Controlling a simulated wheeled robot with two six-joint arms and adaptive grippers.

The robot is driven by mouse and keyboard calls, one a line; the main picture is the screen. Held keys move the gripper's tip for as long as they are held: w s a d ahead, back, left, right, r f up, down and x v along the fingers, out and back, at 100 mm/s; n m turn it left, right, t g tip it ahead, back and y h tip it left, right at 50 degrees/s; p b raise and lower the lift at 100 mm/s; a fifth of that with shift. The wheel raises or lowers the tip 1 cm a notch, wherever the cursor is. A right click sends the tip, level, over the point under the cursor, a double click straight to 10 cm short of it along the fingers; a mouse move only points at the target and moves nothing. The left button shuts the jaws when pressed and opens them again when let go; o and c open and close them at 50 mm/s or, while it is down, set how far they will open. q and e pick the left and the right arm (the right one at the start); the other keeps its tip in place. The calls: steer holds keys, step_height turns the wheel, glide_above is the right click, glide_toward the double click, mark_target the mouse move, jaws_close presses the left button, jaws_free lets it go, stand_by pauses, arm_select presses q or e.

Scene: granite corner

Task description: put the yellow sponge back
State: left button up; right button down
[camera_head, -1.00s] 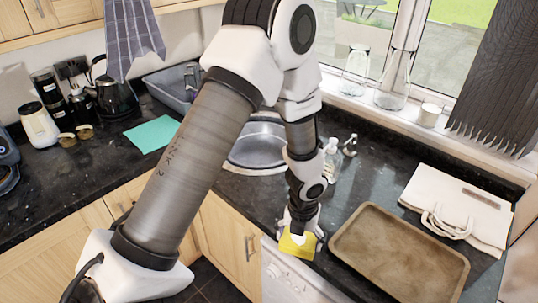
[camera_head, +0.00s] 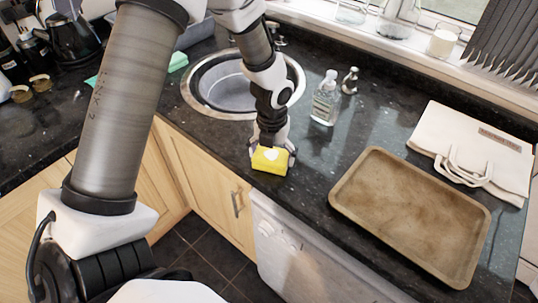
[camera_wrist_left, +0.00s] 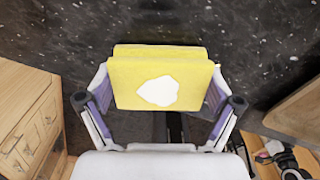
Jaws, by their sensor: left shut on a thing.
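The yellow sponge (camera_head: 270,160) is a small block with a white patch on its face. My left gripper (camera_head: 272,153) is shut on it, near the front edge of the dark counter, between the sink and the brown tray. In the left wrist view the sponge (camera_wrist_left: 160,79) sits between the two fingers of the left gripper (camera_wrist_left: 160,98), with the dark speckled counter behind it. I cannot tell whether the sponge touches the counter. My right gripper is not in view.
The round sink (camera_head: 205,98) lies to the left of the sponge. A clear soap bottle (camera_head: 325,100) and a small dispenser (camera_head: 350,80) stand behind it. The brown tray (camera_head: 410,215) and a white bag (camera_head: 470,145) lie to the right. Dark counter between is clear.

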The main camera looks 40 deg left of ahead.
mark_target(272, 152)
arm_select(q)
steer(key=shift+w, duration=0.2)
steer(key=shift+w+a+f, duration=0.1)
steer(key=shift+a+f, duration=0.1)
steer(key=o, duration=0.8)
steer(key=shift+s+d+r, duration=0.1)
steer(key=shift+s+r, duration=0.05)
steer(key=shift+s, duration=0.05)
steer(key=shift+w, duration=0.15)
step_height(272, 152, up, 12)
